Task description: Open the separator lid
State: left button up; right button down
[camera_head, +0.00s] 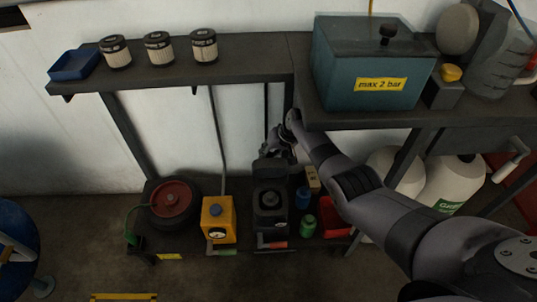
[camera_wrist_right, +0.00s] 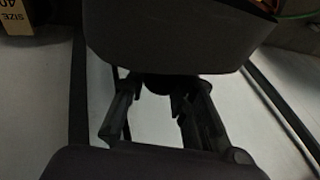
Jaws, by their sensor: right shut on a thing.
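A black unit (camera_head: 268,212) with a round dark top stands on the lower shelf. A teal box (camera_head: 350,62) with a black knob (camera_head: 387,33) and a "max 2 bar" label stands on the upper shelf at the right. No label tells me which is the separator. The contact is dim and partly hidden. My left gripper is out of view.
Several filter cartridges (camera_head: 159,48) and a blue tray (camera_head: 75,65) are on the upper shelf. A red-topped reel (camera_head: 171,199), a yellow unit (camera_head: 218,220), small bottles (camera_head: 308,225) and a red bin (camera_head: 334,219) crowd the lower shelf. White tanks (camera_head: 452,182) stand right.

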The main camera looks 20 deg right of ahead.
jog(key=shift+w+d, duration=0.1)
jog(key=shift+d, duration=0.05)
dwell(0.3)
jog(key=c, duration=1.4)
grip_release()
jog(key=shift+f, duration=0.15)
jog(key=shift+c, duration=0.2)
jog(key=shift+o, duration=0.5)
jog(key=v, duration=0.7)
jog(key=shift+r, duration=0.25)
